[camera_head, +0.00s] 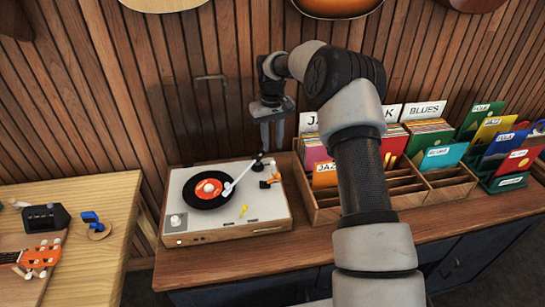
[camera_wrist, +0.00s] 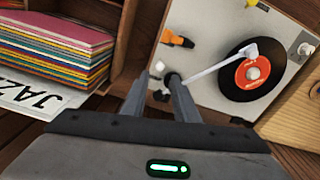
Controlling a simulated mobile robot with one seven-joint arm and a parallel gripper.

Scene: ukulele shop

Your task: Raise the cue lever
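The turntable (camera_head: 190,222) is a white-topped player with a black record (camera_head: 209,203) and a white tonearm (camera_head: 240,175). An orange part (camera_head: 271,178) stands at the right edge of its deck, near the black tonearm pivot, and shows in the wrist view (camera_wrist: 176,39). A small yellow lever (camera_head: 243,211) lies on the front right of the deck. I cannot tell for sure which is the cue lever. My gripper (camera_head: 272,140) points down above the turntable's back right corner. In the wrist view its fingertips (camera_wrist: 159,77) are apart and empty, with the black pivot just beyond.
A wooden record crate (camera_head: 322,213) stands close right of the turntable. The slatted wall is behind. A separate table (camera_head: 95,240) at left holds a ukulele (camera_head: 40,257) and small devices. The counter front before the turntable is clear.

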